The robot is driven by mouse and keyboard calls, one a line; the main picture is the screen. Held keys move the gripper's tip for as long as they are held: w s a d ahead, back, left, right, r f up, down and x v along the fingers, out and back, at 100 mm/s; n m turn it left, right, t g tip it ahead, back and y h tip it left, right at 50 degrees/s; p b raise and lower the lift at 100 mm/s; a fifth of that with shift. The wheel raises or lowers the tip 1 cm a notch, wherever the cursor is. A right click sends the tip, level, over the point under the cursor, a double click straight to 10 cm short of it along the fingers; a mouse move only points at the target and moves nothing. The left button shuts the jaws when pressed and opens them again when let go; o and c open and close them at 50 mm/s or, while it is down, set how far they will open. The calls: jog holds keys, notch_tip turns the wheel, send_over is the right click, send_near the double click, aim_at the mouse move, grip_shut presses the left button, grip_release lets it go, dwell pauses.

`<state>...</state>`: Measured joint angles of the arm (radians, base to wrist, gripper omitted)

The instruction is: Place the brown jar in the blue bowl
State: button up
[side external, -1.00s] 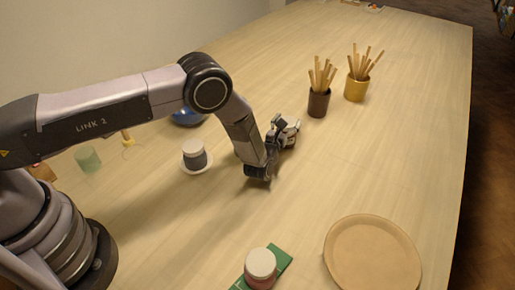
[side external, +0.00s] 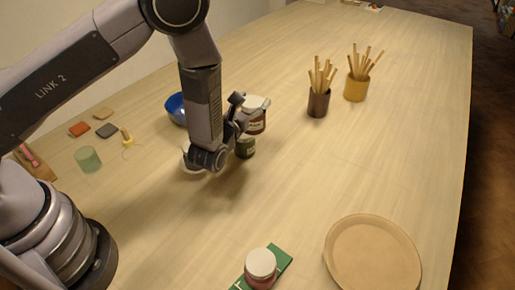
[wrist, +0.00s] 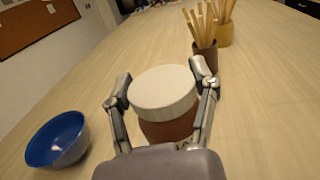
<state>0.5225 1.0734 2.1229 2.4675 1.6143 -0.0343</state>
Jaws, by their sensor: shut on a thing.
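The brown jar (side external: 256,121) has a broad white lid and a label. My gripper (side external: 243,110) is shut on it, coming from the left side in the side external view. In the wrist view the jar (wrist: 167,128) stands upright between the two fingers (wrist: 165,88), one on each side. The jar seems to be held above the table. The blue bowl (side external: 174,107) is to the left, behind my arm, which hides its right part. In the wrist view the blue bowl (wrist: 57,140) is at the lower left, apart from the jar, and its visible inside looks empty.
A white-lidded jar on a saucer is mostly hidden by my wrist. Brown (side external: 318,103) and yellow (side external: 356,88) pots of sticks stand behind. A round tan tray (side external: 333,275) and pink jar (side external: 261,283) are in front.

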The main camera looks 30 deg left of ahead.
jog(key=s+a+r+n+g+y, duration=0.2)
jog(key=s+a+n+g+y, duration=0.15)
jog(key=a, duration=0.45)
jog(key=s+a+r+n+g+y, duration=0.3)
jog(key=s+a+n+y, duration=0.15)
jog(key=a, duration=0.45)
jog(key=s+a+r+n+g+y, duration=0.25)
jog(key=s+a+y, duration=0.2)
jog(key=a, duration=0.35)
jog(key=w+a+f, duration=0.3)
jog(key=w+f, duration=1)
jog(key=shift+a+g+y, duration=0.25)
jog(key=shift+g+y, duration=0.05)
jog(key=shift+y, duration=0.05)
jog(key=shift+f, duration=0.35)
